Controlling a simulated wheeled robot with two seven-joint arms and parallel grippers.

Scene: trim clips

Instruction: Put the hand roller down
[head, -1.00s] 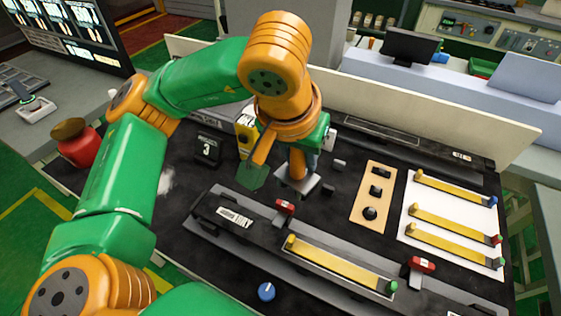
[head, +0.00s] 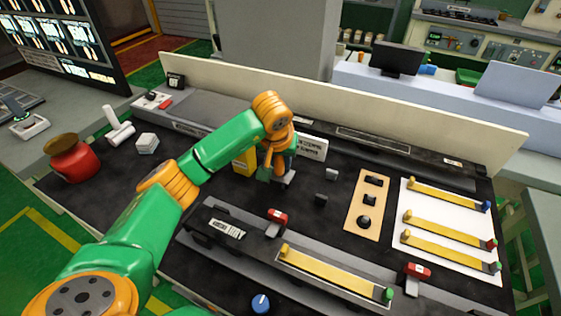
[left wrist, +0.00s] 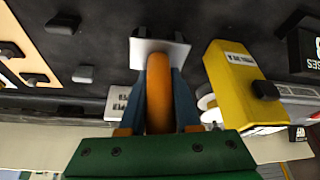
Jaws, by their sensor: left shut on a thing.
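My left gripper (head: 280,172) is over the dark bench, beside a yellow box. In the left wrist view its two blue fingers (left wrist: 160,78) are shut on the orange handle of the hand roller (left wrist: 160,100). A pale plate (left wrist: 158,47) with dark ends lies at the far end of the handle, close to the bench; it also shows in the head view (head: 289,178). Whether it is part of the roller or a separate rest, and whether it touches the bench, I cannot tell. My right gripper is not in view.
The yellow box (head: 243,163) and a white sign (head: 312,148) stand close to my left gripper. Small dark blocks (head: 331,174) lie to its right, before a tan board (head: 368,190). A long fixture (head: 225,228) with a yellow strip (head: 335,272) lies in front.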

